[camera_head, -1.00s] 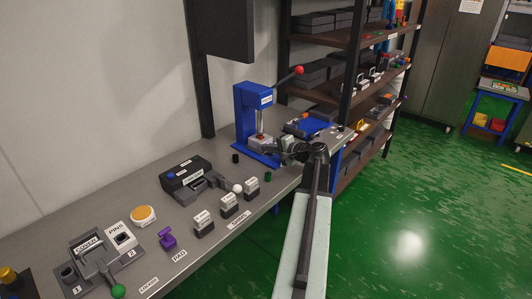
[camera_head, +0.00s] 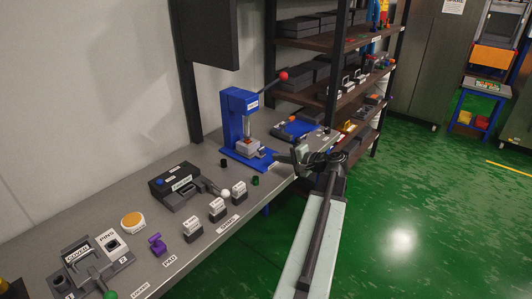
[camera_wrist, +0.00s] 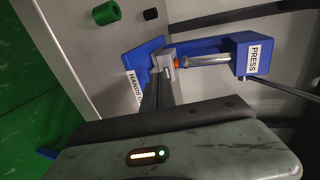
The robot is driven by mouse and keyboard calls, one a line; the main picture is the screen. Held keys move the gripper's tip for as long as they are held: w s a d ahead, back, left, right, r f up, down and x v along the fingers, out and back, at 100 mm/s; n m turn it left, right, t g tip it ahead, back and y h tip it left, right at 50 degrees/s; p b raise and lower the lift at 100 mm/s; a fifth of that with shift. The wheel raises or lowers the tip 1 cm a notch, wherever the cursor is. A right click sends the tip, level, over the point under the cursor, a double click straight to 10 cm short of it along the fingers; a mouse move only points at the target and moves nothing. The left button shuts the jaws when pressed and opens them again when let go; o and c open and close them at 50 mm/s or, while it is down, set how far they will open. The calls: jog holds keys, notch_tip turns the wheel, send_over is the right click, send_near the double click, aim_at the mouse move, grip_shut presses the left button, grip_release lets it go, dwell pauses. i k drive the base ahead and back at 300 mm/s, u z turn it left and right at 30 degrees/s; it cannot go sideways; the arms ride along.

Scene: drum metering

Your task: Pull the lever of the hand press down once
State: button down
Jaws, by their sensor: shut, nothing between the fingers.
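The blue hand press (camera_head: 232,122) stands at the far end of the bench against the wall side. Its dark lever (camera_head: 269,84) slopes up to the right and ends in a red knob (camera_head: 283,76). The press head also shows in the wrist view (camera_wrist: 253,58), with a bright ram over a grey block. My gripper (camera_head: 277,156) is low, just right of the press base and well below the lever, apart from the knob. Its fingers (camera_wrist: 159,88) look shut and empty, pointing toward the press base. The knob is not visible in the wrist view.
A green cylinder (camera_head: 255,181) and a black one (camera_head: 223,163) stand near the press. Labelled blocks and a black device (camera_head: 174,187) fill the nearer bench. Shelves (camera_head: 310,42) rise behind; open floor lies right.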

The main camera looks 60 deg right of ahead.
aim_at(284, 75)
jog(key=k, duration=1)
